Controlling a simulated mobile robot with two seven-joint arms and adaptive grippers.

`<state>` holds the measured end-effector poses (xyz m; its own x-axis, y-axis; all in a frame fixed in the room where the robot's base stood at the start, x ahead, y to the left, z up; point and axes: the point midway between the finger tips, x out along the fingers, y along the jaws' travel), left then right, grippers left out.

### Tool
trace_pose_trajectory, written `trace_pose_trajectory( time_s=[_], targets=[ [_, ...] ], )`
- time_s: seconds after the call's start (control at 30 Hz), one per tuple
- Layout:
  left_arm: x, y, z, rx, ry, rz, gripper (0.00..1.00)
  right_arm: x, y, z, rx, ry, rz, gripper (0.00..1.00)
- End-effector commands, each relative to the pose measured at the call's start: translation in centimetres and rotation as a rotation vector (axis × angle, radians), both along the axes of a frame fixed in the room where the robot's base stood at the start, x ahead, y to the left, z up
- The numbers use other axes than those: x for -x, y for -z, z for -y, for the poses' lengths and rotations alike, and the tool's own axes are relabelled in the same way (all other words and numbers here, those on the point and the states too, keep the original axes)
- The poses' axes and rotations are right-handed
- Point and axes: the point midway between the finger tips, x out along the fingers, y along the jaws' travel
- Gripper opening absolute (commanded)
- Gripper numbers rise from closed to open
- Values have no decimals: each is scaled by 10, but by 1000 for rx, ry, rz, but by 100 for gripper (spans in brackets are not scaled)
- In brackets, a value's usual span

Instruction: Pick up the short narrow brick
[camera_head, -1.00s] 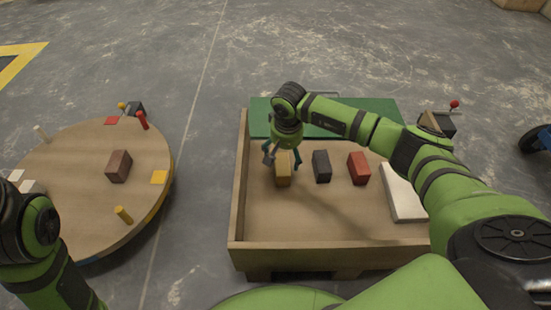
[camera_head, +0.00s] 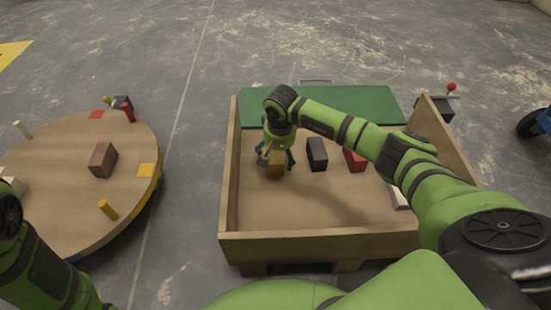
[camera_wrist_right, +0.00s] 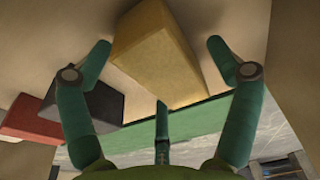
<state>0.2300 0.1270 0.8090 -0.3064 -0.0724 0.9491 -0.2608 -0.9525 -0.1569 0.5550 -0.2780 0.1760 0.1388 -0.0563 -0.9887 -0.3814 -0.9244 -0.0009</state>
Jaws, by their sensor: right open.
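A yellow brick (camera_head: 276,163) stands in the wooden tray, with a dark grey brick (camera_head: 317,154) and a red brick (camera_head: 354,160) to its right. The right arm partly covers the red one. Which is the short narrow brick I cannot tell for sure. My right gripper (camera_head: 275,157) is at the yellow brick, open. In the right wrist view the fingers (camera_wrist_right: 162,50) spread on both sides of the yellow brick (camera_wrist_right: 168,55), with gaps; the grey brick (camera_wrist_right: 97,105) and red brick (camera_wrist_right: 37,120) lie at left. My left arm shows at lower left; its gripper is out of view.
The wooden tray (camera_head: 320,245) has raised walls and a green panel (camera_head: 350,100) at the back. A white block (camera_head: 398,198) lies at its right, partly hidden. A round table (camera_head: 60,210) at left bears a brown brick (camera_head: 102,159) and small pegs. The tray's front floor is clear.

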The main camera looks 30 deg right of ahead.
Motion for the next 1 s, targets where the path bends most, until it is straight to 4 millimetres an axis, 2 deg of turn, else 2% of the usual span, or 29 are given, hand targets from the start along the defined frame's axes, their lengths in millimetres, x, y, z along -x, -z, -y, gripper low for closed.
trace_pose_trajectory(
  time_s=[0.7, 0.77, 0.8, 0.87, 0.9, 1.0],
  targets=[
    [0, 4, 0, 0, 0, 1, 44, 0, 5, 0, 0, 0, 0, 90],
    [0, 4, 0, 0, 0, 1, 44, 0, 5, 0, 0, 0, 0, 66],
    [0, 4, 0, 0, 0, 1, 44, 0, 5, 0, 0, 0, 0, 50],
    [0, 4, 0, 0, 0, 1, 44, 0, 5, 0, 1, 0, 0, 26],
    [0, 4, 0, 0, 0, 1, 44, 0, 5, 0, 1, 0, 0, 10],
    [0, 4, 0, 0, 1, 1, 44, 0, 5, 0, 1, 0, 0, 10]
  ],
)
